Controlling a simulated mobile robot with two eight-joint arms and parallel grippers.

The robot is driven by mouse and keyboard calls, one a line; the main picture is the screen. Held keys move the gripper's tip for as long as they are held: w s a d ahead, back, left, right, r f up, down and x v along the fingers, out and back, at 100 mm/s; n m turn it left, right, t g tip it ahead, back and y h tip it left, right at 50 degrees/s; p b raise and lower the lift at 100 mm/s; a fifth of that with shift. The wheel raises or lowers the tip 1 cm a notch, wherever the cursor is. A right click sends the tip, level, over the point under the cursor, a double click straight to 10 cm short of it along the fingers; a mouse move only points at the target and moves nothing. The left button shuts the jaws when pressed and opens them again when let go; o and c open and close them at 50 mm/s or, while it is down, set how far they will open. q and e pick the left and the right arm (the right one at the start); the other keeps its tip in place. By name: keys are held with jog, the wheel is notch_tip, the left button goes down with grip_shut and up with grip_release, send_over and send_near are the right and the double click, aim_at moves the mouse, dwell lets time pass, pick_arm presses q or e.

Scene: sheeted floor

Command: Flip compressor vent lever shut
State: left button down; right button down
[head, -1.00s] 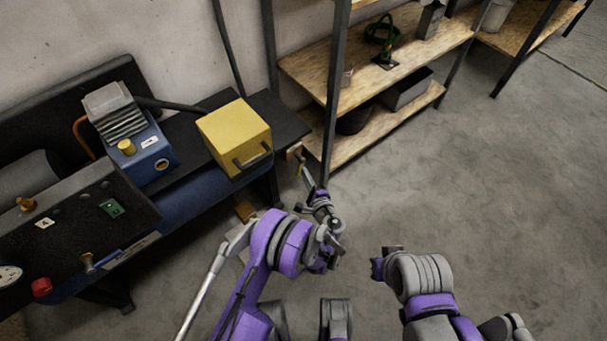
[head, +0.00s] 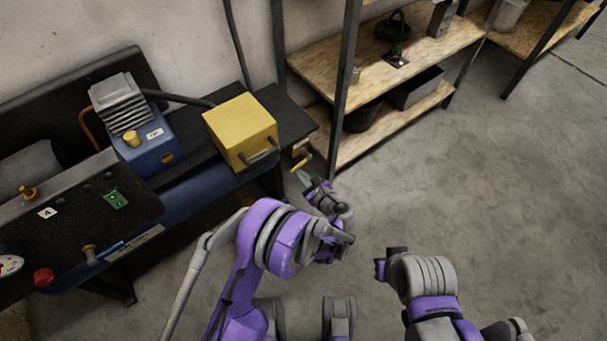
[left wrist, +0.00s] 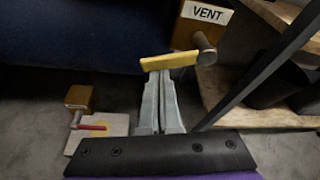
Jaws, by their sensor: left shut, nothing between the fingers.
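The vent lever is a yellow bar (left wrist: 170,61) on a round metal pivot at the front of an ochre block labelled VENT (left wrist: 203,22). In the left wrist view the bar lies nearly level, reaching left from the pivot. In the head view the lever (head: 302,162) shows small and slanted beside the shelf post. My left gripper (left wrist: 158,76) is shut and empty, its fingertips just below the bar; whether they touch it I cannot tell. It also shows in the head view (head: 302,177). My right arm is at lower right, with no gripper fingers discernible.
A yellow box (head: 240,130) and a blue compressor (head: 147,150) stand on the dark bench. A wooden shelf unit (head: 350,92) with a dark post stands close right of the lever. A red-handled fitting (left wrist: 94,127) sits low at left. Open floor lies right.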

pick_arm(q)
jog(key=shift+s+a+r+m+y, duration=0.1)
jog(key=shift+a+r+m+y, duration=0.05)
jog(key=shift+r+m, duration=0.2)
jog(key=shift+s+a+r+m+y, duration=0.1)
jog(key=shift+r+m+y, duration=0.05)
jog(key=shift+r+m, duration=0.2)
jog(key=shift+r, duration=0.1)
dwell(0.4)
